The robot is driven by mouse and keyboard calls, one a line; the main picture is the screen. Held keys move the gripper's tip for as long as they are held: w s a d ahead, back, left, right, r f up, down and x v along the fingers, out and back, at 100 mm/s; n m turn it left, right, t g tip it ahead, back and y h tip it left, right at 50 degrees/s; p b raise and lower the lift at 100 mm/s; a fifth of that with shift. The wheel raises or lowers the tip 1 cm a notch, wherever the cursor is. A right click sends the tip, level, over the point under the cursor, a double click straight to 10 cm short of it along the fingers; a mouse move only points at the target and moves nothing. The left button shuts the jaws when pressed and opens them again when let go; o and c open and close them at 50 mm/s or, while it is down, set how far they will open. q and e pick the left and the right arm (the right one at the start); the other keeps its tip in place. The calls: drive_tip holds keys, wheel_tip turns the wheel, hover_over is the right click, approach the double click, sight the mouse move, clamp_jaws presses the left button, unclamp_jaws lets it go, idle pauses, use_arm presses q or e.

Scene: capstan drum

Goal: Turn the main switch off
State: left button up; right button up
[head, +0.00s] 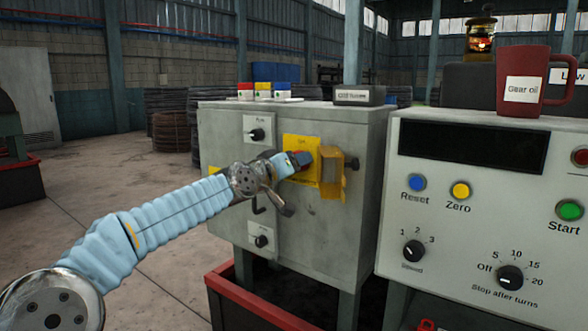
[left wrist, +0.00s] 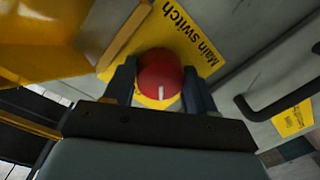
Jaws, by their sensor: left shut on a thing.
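The main switch is a round red knob (left wrist: 160,72) with a short white mark at its lower edge in the left wrist view. It sits on a yellow plate lettered "Main switch" (left wrist: 203,50), which also shows on the grey cabinet front (head: 300,144) in the head view. My left gripper (head: 303,160) reaches the plate; in the left wrist view its two dark fingers (left wrist: 160,85) stand on either side of the knob, shut on it. The knob is mostly hidden in the head view. A yellow hinged cover (head: 334,178) stands swung out to the right of the plate. My right gripper is out of view.
The grey cabinet (head: 345,135) carries two black knobs (head: 257,134) and a black handle (left wrist: 285,100). A control console (head: 465,160) with buttons, dials and a red mug (head: 520,78) stands close on the right. Open floor (head: 90,200) lies left.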

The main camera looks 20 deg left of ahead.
use_arm(q)
drive_tip(key=shift+r+n+g+h, duration=0.15)
drive_tip(key=shift+n+g+h, duration=0.15)
drive_tip(key=shift+n, duration=4)
drive_tip(key=o, duration=1)
drive_tip(key=shift+o, duration=0.2)
drive_tip(key=f+b+v, duration=0.1)
drive_tip(key=b+v, duration=0.4)
drive_tip(key=v, duration=0.8)
drive_tip(key=shift+s+a+r, duration=0.15)
drive_tip(key=shift+s+r, duration=0.2)
drive_tip(key=shift+r, duration=0.1)
